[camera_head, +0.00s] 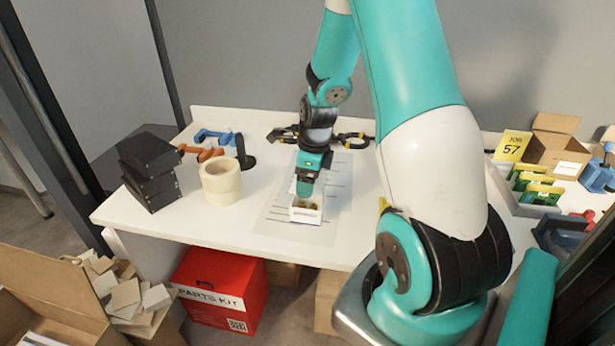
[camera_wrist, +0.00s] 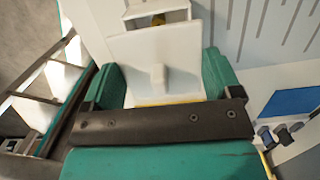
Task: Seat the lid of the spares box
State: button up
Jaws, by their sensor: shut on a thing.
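The white spares box (camera_head: 306,214) stands on the table on a lined sheet, with yellowish-brown contents (camera_head: 312,206) showing in its open front part. My gripper (camera_head: 305,187) is directly over its back part. In the wrist view my gripper (camera_wrist: 162,80) is shut on the white lid (camera_wrist: 130,55), a flat plate with a small raised knob, between its green fingers. Past the lid's far edge, part of the box (camera_wrist: 175,6) and something yellow inside show. The gripper hides most of the lid in the head view. I cannot tell whether the lid touches the box.
A tray of green and yellow packs (camera_head: 530,190) and a small carton (camera_head: 556,145) are at the right. The table just left of the sheet is clear.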

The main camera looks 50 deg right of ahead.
jog(key=shift+f+b, duration=0.65)
jog(key=shift+f, duration=0.4)
jog(key=shift+f, duration=0.2)
jog(key=shift+f+b, duration=0.65)
jog(key=shift+f, duration=0.25)
jog(key=o, duration=0.8)
notch_tip(320, 180, up, 17)
jog(key=s+d+p, duration=0.1)
jog(key=s, duration=0.1)
jog(key=shift+r+p, duration=0.15)
jog(key=shift+p, duration=0.2)
